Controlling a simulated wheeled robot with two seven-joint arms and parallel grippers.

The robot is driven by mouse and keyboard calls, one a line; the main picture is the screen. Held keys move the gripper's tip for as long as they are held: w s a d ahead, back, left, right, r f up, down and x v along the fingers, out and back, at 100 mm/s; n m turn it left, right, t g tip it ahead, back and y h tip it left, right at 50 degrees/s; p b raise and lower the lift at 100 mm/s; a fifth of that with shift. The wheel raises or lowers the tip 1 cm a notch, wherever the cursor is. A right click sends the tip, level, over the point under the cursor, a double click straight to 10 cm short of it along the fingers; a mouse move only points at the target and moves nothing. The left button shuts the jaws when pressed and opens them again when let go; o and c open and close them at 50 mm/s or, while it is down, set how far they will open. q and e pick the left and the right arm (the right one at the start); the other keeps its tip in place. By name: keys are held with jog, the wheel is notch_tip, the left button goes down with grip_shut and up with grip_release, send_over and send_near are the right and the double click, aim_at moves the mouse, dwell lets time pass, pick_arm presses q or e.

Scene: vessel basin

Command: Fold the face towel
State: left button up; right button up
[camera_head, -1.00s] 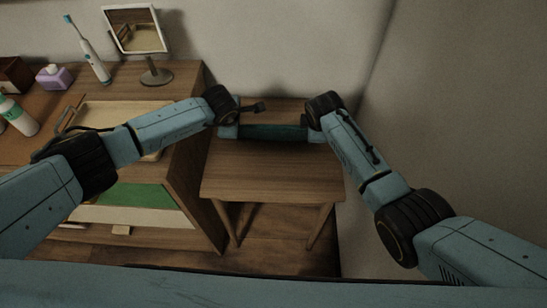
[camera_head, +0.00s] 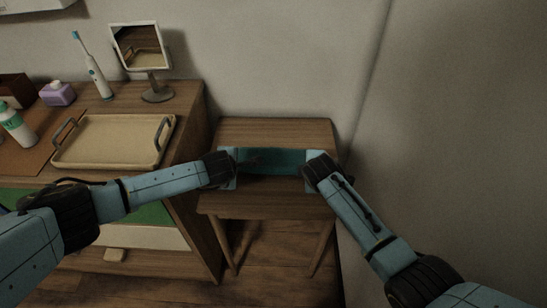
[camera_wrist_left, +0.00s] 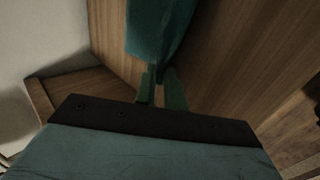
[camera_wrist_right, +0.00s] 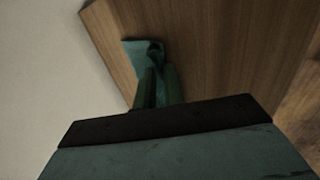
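The face towel (camera_head: 268,161) is a teal cloth stretched between my two grippers over the small wooden table. My left gripper (camera_head: 231,166) is at its left end, and my right gripper (camera_head: 308,167) is at its right end. In the left wrist view the towel (camera_wrist_left: 158,30) narrows into the small gap between the fingertips (camera_wrist_left: 160,82), which look shut on it. In the right wrist view a bunched towel corner (camera_wrist_right: 143,50) is pinched between the fingertips (camera_wrist_right: 155,75). I cannot tell whether the towel's middle touches the tabletop.
The small wooden table (camera_head: 275,205) has bare top around the towel. Walls stand behind and right.

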pick_arm(q)
jog(key=o, duration=0.6)
pick_arm(e)
jog(key=o, duration=0.6)
pick_arm(q)
jog(key=w+v, duration=0.1)
jog(key=v, duration=0.9)
jog(key=shift+s+r, duration=0.35)
jog(key=shift+r, duration=0.3)
pick_arm(e)
jog(key=w+v, duration=0.1)
jog(key=v, duration=0.9)
jog(key=shift+s+r, duration=0.35)
jog(key=shift+r, duration=0.3)
